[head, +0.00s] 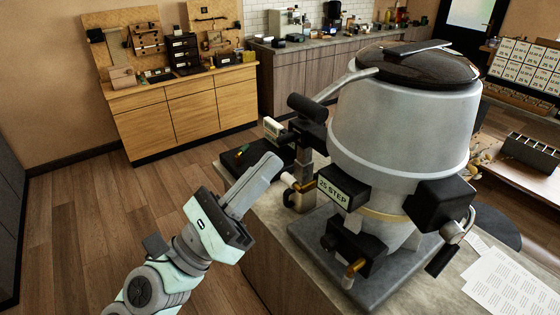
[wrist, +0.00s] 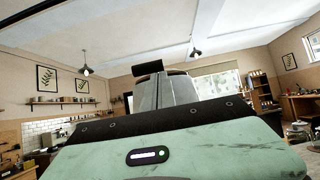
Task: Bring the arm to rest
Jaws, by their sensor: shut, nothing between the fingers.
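My arm reaches up from the lower left in the head view. My gripper (head: 262,172) points up and to the right, with its fingers together and nothing held. It is raised in front of the counter, left of the big grey machine, and looks apart from it. In the wrist view my gripper (wrist: 163,92) shows its closed grey fingers pointing toward the far wall and ceiling, with a dark block behind their tips.
A small black tray (head: 250,158) lies near my fingertips. Papers (head: 510,285) lie at the lower right. A wooden cabinet (head: 195,105) stands behind. Floor (head: 90,215) at left is clear.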

